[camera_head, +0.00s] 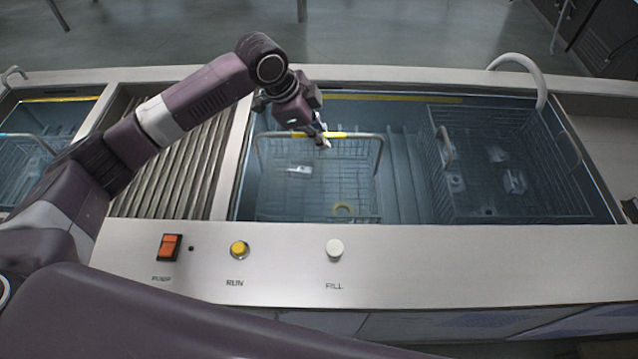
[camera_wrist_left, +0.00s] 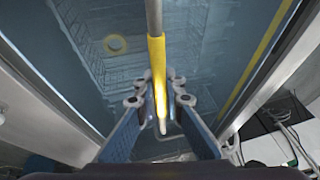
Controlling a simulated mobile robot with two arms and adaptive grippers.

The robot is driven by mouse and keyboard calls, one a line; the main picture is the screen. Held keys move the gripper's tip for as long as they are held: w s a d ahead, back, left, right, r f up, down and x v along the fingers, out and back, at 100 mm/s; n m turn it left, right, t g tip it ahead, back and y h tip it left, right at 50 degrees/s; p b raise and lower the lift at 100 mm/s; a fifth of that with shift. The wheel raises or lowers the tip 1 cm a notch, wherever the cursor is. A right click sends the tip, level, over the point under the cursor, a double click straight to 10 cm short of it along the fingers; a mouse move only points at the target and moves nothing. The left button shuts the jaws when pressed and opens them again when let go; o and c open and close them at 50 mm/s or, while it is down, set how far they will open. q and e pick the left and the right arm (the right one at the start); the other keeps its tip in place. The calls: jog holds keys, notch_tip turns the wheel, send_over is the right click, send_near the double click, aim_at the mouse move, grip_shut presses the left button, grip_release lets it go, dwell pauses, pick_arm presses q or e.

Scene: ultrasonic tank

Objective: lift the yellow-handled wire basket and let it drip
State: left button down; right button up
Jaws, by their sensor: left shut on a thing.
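The yellow-handled wire basket (camera_head: 318,188) is in the left part of the large tank, with a yellow ring and a small pale part inside. Its handle arches over it with a yellow grip (camera_head: 336,135) on the top bar. My left gripper (camera_head: 322,140) is shut on this yellow grip from above. In the left wrist view the yellow grip (camera_wrist_left: 157,70) runs between the fingers (camera_wrist_left: 160,98), and the basket shows below. I cannot tell whether the basket floor is clear of the tank floor. My right gripper is not in view.
A second wire basket (camera_head: 500,180) with several metal parts sits in the tank's right part, below a curved pipe (camera_head: 528,68). A ribbed drain rack (camera_head: 190,165) lies left of the tank. The front panel carries an orange switch (camera_head: 169,247), a yellow button (camera_head: 239,249) and a white knob (camera_head: 335,249).

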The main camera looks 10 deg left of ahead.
pick_arm(q)
jog(key=shift+r, duration=0.15)
jog(key=shift+w, duration=0.1)
jog(key=shift+r+b, duration=0.1)
jog(key=shift+b, duration=0.55)
notch_tip(320, 180, up, 22)
jog(key=p, duration=0.1)
jog(key=shift+f, duration=0.2)
dwell(5.9)
